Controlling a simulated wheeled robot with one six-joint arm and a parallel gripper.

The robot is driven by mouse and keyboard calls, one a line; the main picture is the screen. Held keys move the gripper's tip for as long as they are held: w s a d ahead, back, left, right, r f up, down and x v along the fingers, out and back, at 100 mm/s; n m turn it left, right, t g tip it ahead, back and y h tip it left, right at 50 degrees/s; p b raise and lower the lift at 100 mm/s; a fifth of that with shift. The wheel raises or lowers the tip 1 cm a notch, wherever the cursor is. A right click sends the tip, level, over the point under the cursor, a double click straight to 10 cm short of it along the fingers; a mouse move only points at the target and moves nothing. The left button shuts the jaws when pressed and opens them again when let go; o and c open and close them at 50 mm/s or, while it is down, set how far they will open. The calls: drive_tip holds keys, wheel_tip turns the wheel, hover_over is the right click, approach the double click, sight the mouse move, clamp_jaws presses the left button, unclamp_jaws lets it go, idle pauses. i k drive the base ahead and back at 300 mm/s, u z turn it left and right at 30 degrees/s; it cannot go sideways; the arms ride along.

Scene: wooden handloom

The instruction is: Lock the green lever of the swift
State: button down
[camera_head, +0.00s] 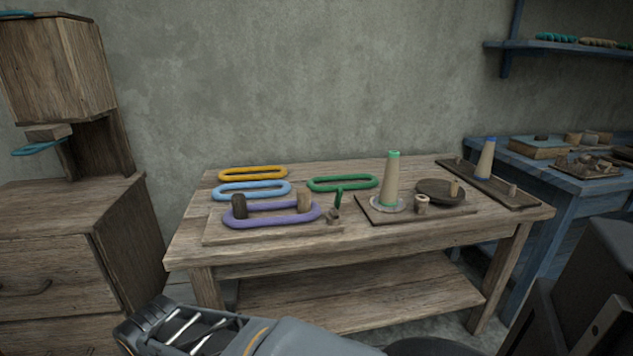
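The swift stands on the left half of the wooden table, a flat board (218,237) with a dark post (239,205) and a lighter wooden post (304,200). A purple skein (270,220) loops around both posts. A small green lever (338,198) stands roughly upright at the right end of the board, behind a small wooden knob (333,216). Its lower end is partly hidden. My gripper (160,326) is low in front of the table, well away from the lever. Its fingertips are not clear enough to tell open from shut.
Yellow (253,173), blue (254,190) and green (343,184) skeins lie behind the swift. Right of it, a winder board (450,209) carries a green-topped cone (392,178). The table's front edge (350,252) lies between my gripper and the swift. A wooden cabinet (70,262) stands left.

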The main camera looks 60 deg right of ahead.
sight(338, 196)
drive_tip(key=u, duration=0.05)
drive_tip(key=k, duration=0.9)
drive_tip(key=z, duration=1.45)
drive_tip(key=i, duration=0.25)
